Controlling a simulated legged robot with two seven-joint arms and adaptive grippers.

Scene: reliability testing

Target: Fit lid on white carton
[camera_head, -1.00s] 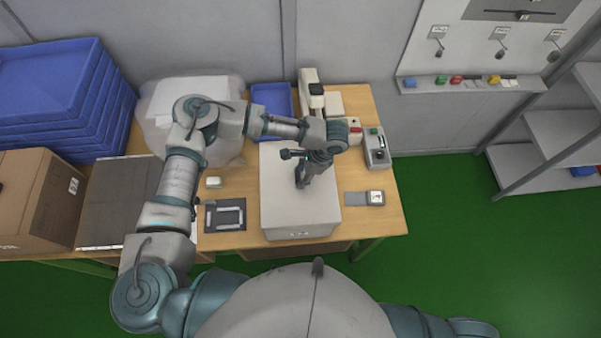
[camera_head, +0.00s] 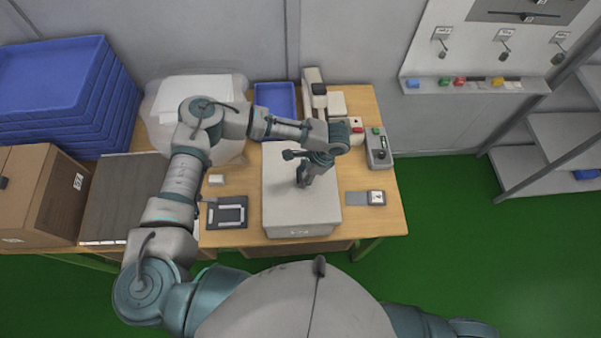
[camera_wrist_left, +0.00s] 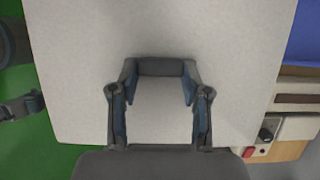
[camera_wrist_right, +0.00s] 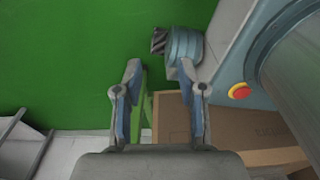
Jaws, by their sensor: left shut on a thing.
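The white carton (camera_head: 300,231) stands on the wooden table in the head view, with a flat pale lid (camera_head: 280,205) over its top. My left gripper (camera_head: 303,181) points down at the middle of the lid. In the left wrist view its fingers are on either side of a dark grey bar (camera_wrist_left: 160,67), which looks like the lid's handle, and are shut on it. The pale lid surface (camera_wrist_left: 75,60) fills most of that view. I cannot tell whether the lid is fully seated on the carton. My right gripper (camera_wrist_right: 158,85) is open and empty over the green floor in the right wrist view.
A dark frame-like fixture (camera_head: 227,213) and a small white block (camera_head: 216,180) lie left of the carton. A switch box (camera_head: 378,148) and blue tray (camera_head: 275,97) stand behind. Stacked blue trays (camera_head: 60,90) are far left.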

